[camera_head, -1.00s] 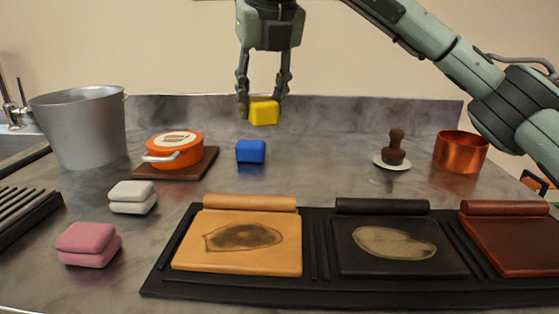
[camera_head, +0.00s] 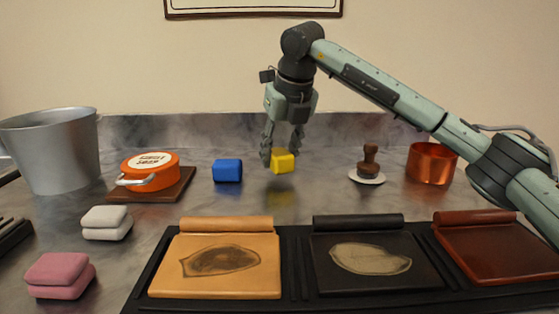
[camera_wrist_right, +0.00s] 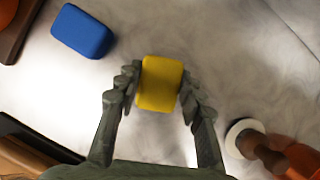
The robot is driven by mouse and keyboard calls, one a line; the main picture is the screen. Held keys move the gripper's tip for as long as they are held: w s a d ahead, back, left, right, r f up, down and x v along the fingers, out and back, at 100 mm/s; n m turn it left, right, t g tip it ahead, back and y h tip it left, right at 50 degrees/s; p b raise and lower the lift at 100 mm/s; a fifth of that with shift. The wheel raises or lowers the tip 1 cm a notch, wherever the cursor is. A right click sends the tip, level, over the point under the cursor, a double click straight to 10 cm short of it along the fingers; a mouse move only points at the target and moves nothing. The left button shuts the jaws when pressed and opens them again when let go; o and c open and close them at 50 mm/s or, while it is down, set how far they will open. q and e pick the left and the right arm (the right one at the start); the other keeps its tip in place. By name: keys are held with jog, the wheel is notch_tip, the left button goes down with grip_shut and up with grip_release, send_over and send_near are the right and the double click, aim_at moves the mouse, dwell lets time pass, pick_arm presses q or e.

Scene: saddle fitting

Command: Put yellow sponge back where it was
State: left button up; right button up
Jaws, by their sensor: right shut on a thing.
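The yellow sponge (camera_head: 283,162) is a small block between the fingers of my right gripper (camera_head: 281,157), to the right of the blue sponge (camera_head: 228,170). My right gripper is shut on it and holds it a little above the counter, with a dark shadow beneath. In the right wrist view the yellow sponge (camera_wrist_right: 160,83) sits between both fingertips of my right gripper (camera_wrist_right: 161,88), and the blue sponge (camera_wrist_right: 82,31) lies apart at upper left. My left gripper is not in view.
An orange pot (camera_head: 150,172) on a board and a grey bucket (camera_head: 52,150) stand left. A brown-handled tool (camera_head: 370,160) on a white dish and a copper pot (camera_head: 431,163) stand right. A black tray (camera_head: 296,270) with leather pieces lies in front. Counter around the yellow sponge is clear.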

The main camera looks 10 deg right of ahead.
jog(key=shift+f, duration=0.9)
jog(key=shift+f, duration=0.15)
jog(key=o, duration=1.1)
jog(key=shift+s+r, duration=0.1)
jog(key=shift+r, duration=0.4)
jog(key=v, duration=1.1)
jog(key=shift+r, duration=0.15)
